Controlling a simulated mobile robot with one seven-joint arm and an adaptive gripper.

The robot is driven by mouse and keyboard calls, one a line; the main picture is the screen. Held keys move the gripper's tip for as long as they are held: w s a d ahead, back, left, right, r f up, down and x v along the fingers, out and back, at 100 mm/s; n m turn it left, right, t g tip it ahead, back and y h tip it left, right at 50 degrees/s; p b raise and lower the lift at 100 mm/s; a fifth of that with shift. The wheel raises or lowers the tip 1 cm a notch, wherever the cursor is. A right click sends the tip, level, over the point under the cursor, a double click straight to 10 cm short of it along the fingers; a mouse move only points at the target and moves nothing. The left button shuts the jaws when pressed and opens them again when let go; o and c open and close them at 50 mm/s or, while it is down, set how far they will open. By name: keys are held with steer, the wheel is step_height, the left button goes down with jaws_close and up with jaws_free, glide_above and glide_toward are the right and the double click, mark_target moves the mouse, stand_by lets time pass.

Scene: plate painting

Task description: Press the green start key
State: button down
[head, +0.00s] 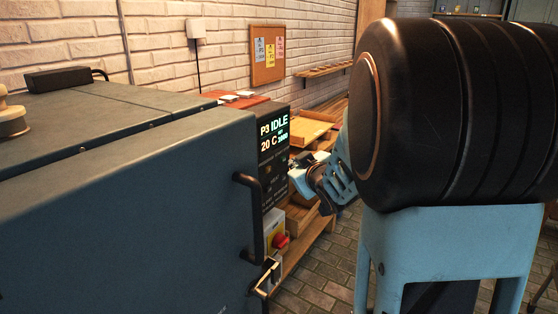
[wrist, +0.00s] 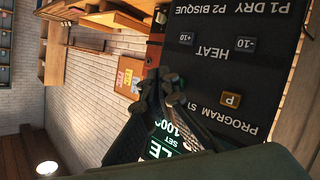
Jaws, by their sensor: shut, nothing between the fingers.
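The control panel (head: 269,185) is on the front of the blue-grey kiln (head: 120,220). Its display (head: 274,133) reads P3 IDLE, 20 C. In the wrist view the panel (wrist: 215,75) appears upside down, with a yellow P key (wrist: 230,99) and two grey keys, +10 (wrist: 187,38) and -10 (wrist: 243,43). My gripper (wrist: 168,88) is shut and empty in front of the panel. In the head view my gripper (head: 296,163) is beside the panel, small and partly hidden.
A door handle (head: 248,205) sticks out from the kiln left of the panel. A red knob (head: 280,240) is on a box below it. Wooden shelving with a tray (head: 300,130) stands behind my gripper. A pinboard (head: 267,56) hangs on the brick wall.

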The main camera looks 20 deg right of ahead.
steer(key=shift+w+a+b, duration=0.3)
steer(key=shift+w, duration=0.05)
steer(key=shift+w+a, duration=0.25)
steer(key=shift+w, duration=0.05)
stand_by(1.0)
steer(key=shift+d, duration=0.1)
steer(key=shift+s+d, duration=0.4)
steer(key=shift+s, duration=0.25)
steer(key=shift+s+d+p, duration=0.35)
steer(key=shift+s+d, duration=0.45)
steer(key=shift+s, duration=0.2)
steer(key=shift+s+d+p, duration=0.3)
steer(key=shift+s+d, duration=0.45)
steer(key=shift+s, duration=0.2)
